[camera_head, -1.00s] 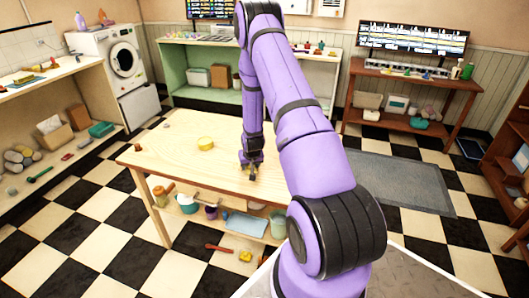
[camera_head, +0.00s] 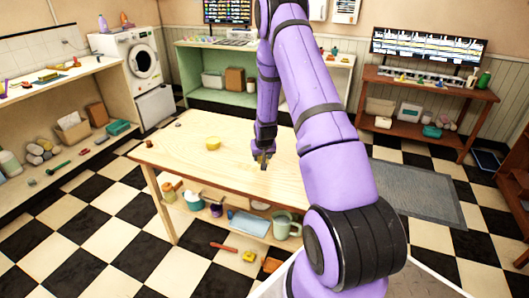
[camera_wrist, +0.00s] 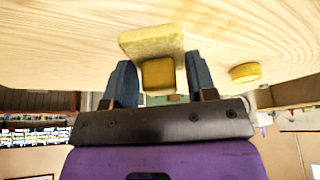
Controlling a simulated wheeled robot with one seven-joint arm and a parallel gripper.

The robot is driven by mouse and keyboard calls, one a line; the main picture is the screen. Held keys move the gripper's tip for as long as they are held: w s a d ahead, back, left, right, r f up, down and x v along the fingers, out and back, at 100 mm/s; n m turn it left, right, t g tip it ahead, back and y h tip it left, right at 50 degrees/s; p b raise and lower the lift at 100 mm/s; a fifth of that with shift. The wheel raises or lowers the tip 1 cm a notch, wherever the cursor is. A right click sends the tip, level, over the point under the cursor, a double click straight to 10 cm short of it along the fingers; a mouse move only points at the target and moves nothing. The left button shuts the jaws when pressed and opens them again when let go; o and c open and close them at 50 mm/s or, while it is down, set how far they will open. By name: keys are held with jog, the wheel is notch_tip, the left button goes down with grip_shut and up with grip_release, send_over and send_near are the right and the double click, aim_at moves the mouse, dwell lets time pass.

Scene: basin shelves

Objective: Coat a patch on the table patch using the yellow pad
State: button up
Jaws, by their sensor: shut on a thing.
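My gripper (camera_head: 262,163) is low over the wooden table (camera_head: 185,157), near its front edge and right of the middle. In the wrist view my gripper (camera_wrist: 160,82) is shut on the yellow pad (camera_wrist: 152,40). The pad has a block-like grip between the two fingers and a wider pale yellow face against or very close to the tabletop (camera_wrist: 60,45); I cannot tell if it touches. The pad is mostly hidden in the head view. No distinct coated patch shows on the wood.
A round yellow object (camera_head: 213,143) stands on the table left of my gripper; it also shows in the wrist view (camera_wrist: 245,72). Small dark items lie at the table's left end. The lower shelf holds a blue tray (camera_head: 248,223) and a pale green mug (camera_head: 285,224). Much tabletop is bare.

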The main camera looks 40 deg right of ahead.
jog(key=shift+r, duration=1.15)
